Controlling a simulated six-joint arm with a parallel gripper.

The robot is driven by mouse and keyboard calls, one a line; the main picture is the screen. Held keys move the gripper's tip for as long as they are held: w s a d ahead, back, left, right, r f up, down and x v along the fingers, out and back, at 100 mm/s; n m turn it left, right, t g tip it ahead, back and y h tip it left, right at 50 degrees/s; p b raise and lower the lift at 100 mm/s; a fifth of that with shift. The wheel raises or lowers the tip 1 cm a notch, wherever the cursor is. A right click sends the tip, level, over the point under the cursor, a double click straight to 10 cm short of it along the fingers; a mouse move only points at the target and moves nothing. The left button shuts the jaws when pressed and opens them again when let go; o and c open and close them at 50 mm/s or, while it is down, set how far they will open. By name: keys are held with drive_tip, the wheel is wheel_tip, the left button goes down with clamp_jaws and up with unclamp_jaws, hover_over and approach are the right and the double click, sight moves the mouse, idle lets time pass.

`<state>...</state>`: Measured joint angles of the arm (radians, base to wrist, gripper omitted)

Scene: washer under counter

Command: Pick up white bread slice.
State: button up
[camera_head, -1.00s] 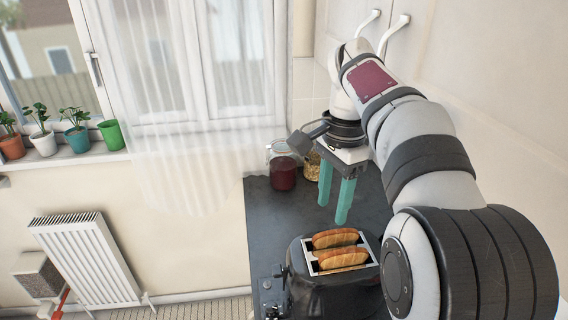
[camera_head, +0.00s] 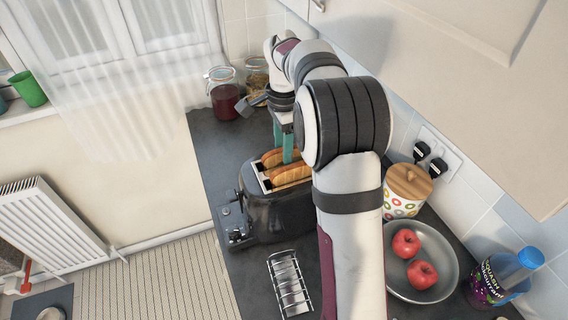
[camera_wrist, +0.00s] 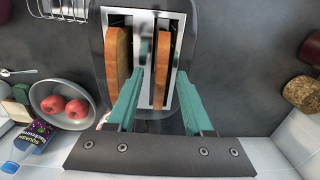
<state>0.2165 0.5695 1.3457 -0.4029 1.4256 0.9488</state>
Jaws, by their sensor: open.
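Two golden-brown bread slices stand upright side by side in the slots of a black toaster with a metal top (camera_head: 264,184). In the head view one slice (camera_head: 291,174) is nearer and the other (camera_head: 268,159) is behind it. I cannot tell by colour which is the white one. My gripper (camera_head: 287,150) is open with its teal fingers down at the slices. In the wrist view my gripper (camera_wrist: 161,78) has its fingers on either side of the right slice (camera_wrist: 162,65); the left slice (camera_wrist: 118,62) is outside them. Contact cannot be told.
Two jars (camera_head: 223,92) stand behind the toaster by the wall. A patterned canister (camera_head: 404,192), a grey bowl (camera_head: 447,288) with two red apples and a squash bottle (camera_head: 503,276) are to the right. A metal rack (camera_head: 288,284) lies in front. An overhead cabinet (camera_head: 440,60) hangs above.

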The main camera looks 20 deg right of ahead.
drive_tip(key=shift+f, duration=0.85)
clamp_jaws()
drive_tip(key=shift+r, duration=0.15)
wheel_tip(320, 180, up, 11)
drive_tip(key=s+r, duration=0.2)
drive_tip(key=s, duration=0.7)
drive_tip(key=s+r, duration=0.1)
drive_tip(key=s, duration=0.8)
drive_tip(key=shift+r, duration=0.4)
drive_tip(key=shift+f, duration=0.1)
